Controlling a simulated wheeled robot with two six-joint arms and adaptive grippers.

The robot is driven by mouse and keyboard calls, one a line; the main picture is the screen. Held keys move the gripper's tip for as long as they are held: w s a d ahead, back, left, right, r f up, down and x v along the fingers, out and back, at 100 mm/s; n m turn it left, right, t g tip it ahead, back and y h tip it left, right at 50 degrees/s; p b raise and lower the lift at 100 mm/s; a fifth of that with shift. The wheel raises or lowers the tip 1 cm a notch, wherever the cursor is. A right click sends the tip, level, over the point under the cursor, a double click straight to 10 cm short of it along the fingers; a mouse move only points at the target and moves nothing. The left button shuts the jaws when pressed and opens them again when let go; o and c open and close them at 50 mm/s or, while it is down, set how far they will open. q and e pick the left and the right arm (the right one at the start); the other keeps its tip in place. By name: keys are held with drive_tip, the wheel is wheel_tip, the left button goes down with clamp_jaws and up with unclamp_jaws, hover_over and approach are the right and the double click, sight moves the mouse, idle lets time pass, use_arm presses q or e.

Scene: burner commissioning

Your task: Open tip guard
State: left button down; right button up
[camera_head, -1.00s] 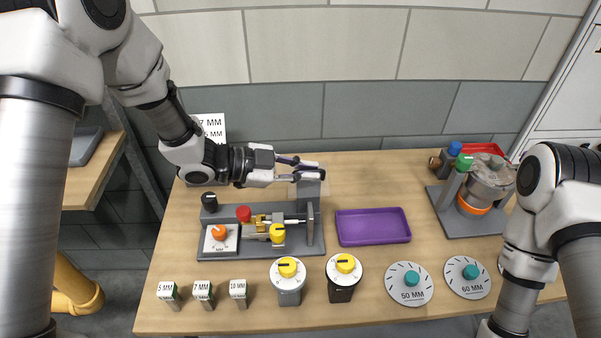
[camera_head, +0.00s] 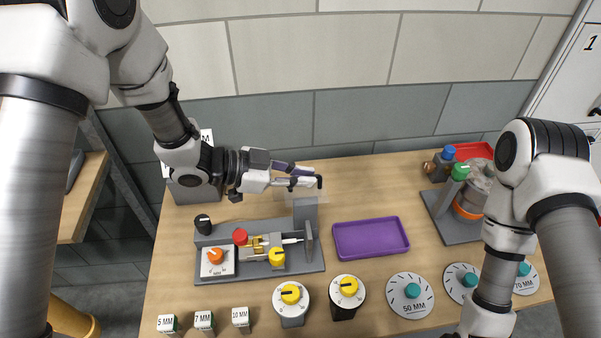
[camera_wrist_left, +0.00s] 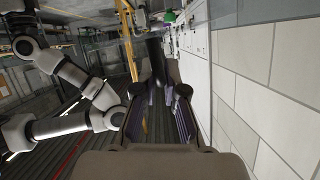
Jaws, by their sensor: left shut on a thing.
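The burner fixture (camera_head: 212,272) is a grey base on the table with a red knob (camera_head: 240,236), a yellow knob (camera_head: 277,257), an orange dial (camera_head: 215,256) and brass parts. A grey upright stands at its right end. The tip guard (camera_head: 313,195) looks like a clear panel, faintly seen above and behind that upright, with a dark handle end at the fingertips. My left gripper (camera_head: 306,182) is shut on it. In the left wrist view, a dark rod (camera_wrist_left: 156,65) lies between the left gripper's fingers (camera_wrist_left: 158,108). My right gripper is out of view.
A purple tray (camera_head: 371,254) lies right of the fixture. Dial knobs (camera_head: 291,294), small labelled blocks (camera_head: 204,321) and round marked discs (camera_head: 411,308) line the front edge. A second grey stand (camera_head: 447,222) is at the right, partly behind my right arm. The wall is close behind.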

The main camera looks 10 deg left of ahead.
use_arm(q)
drive_tip(key=c, duration=1.2)
unclamp_jaws()
drive_tip(key=shift+w+f, duration=0.1)
drive_tip(key=shift+f, duration=0.05)
drive_tip(key=shift+c, duration=0.2)
drive_tip(key=shift+w+a, duration=0.1)
drive_tip(key=shift+w, duration=0.05)
drive_tip(key=shift+a, duration=0.15)
drive_tip(key=v, duration=1.1)
drive_tip(key=shift+a, duration=0.25)
